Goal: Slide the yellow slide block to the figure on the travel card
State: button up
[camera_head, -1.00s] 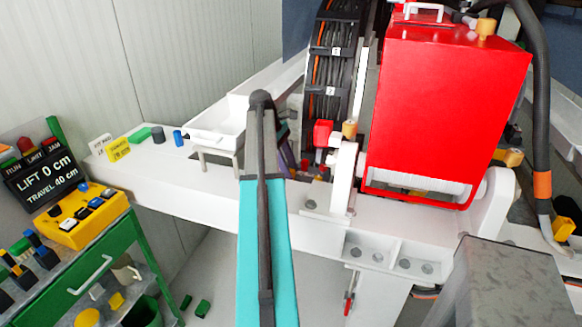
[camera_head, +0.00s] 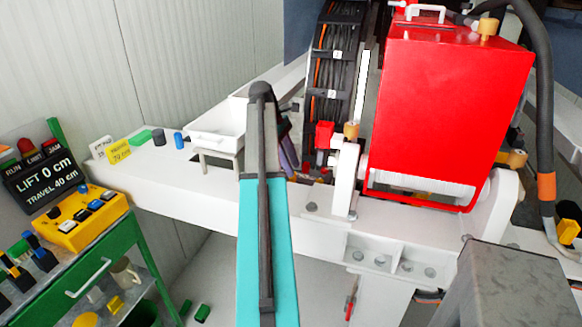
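A yellow card (camera_head: 119,152) with a figure that looks like 70 cm stands at the left end of the white beam. A white card (camera_head: 101,148) stands beside it, its text too small to read surely. The dark display (camera_head: 44,180) reads LIFT 0 cm and TRAVEL 40 cm. A yellow control box (camera_head: 88,215) with several buttons and knobs sits on the green cart. I cannot tell which yellow part is the slide block. My teal and grey arm rises through the middle; the gripper is not visible, and a dark part behind the arm is mostly hidden.
A red housing (camera_head: 447,110) fills the right, beside a black cable chain (camera_head: 329,75). A white tray (camera_head: 215,137) stands on the white beam (camera_head: 180,185). The green cart (camera_head: 110,268) is at lower left.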

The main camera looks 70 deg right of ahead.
jog(key=a, duration=0.1)
jog(key=s+a, duration=0.1)
jog(key=a, duration=0.1)
jog(key=s+a, duration=0.1)
jog(key=shift+a+r, duration=0.25)
jog(key=shift+a, duration=0.1)
jog(key=shift+s+a+r+p, duration=0.15)
jog(key=shift+s+a+p, duration=0.5)
jog(key=shift+a, duration=0.85)
jog(key=shift+s+a+r+p, duration=0.15)
jog(key=shift+s+a+p, duration=0.5)
jog(key=shift+a, duration=0.85)
jog(key=shift+s+a+r+p, duration=0.15)
jog(key=shift+s+a+p, duration=0.5)
jog(key=shift+a, duration=0.85)
jog(key=shift+c, duration=0.3)
